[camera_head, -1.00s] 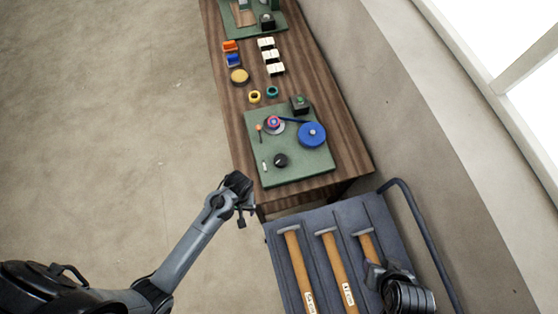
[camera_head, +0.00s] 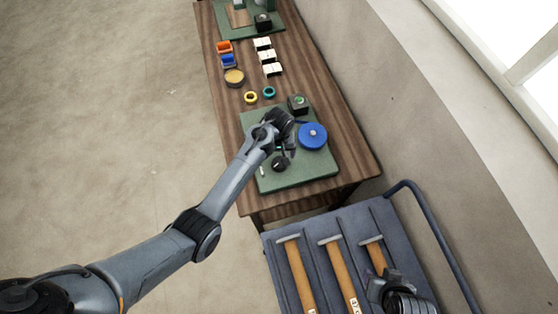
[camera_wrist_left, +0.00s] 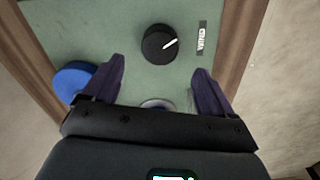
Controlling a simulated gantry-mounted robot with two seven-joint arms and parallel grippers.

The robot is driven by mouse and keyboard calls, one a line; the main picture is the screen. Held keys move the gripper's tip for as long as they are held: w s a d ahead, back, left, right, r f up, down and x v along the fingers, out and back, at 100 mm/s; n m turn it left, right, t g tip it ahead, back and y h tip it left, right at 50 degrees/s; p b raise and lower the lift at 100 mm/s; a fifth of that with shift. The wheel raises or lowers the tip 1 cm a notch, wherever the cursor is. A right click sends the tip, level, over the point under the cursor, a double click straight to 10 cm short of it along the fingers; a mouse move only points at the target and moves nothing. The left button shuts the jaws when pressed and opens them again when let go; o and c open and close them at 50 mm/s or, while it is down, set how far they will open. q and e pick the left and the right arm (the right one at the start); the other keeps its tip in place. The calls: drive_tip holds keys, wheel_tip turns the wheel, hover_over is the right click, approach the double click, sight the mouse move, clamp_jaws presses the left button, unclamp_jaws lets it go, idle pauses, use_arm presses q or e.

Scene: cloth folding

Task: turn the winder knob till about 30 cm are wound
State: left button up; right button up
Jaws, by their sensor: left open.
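The black winder knob (camera_head: 279,164) sits on the green board (camera_head: 300,175) near its front edge. In the left wrist view the knob (camera_wrist_left: 160,43) shows a white pointer line, aimed up and right toward a small white label (camera_wrist_left: 202,36). My left gripper (camera_head: 288,148) is over the board, just behind the knob, open and empty. In the left wrist view its two fingers are spread and the knob lies ahead, apart from them. A blue reel (camera_head: 313,135) stands on the right of the board. The smaller reel is mostly hidden under my left gripper; a silver rim (camera_wrist_left: 157,103) shows.
A black box with a green top (camera_head: 298,103) stands at the board's back. Rings, a tin (camera_head: 234,78) and bins sit farther back on the wooden table. A cart (camera_head: 345,225) with hammers stands in front, my right gripper (camera_head: 390,291) above it.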

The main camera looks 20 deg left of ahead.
sight(279, 162)
use_arm(q)
drive_tip(key=shift+f+b, duration=0.4)
drive_tip(key=shift+f, duration=3.15)
drive_tip(key=shift+c, duration=0.3)
drive_tip(key=c, duration=1)
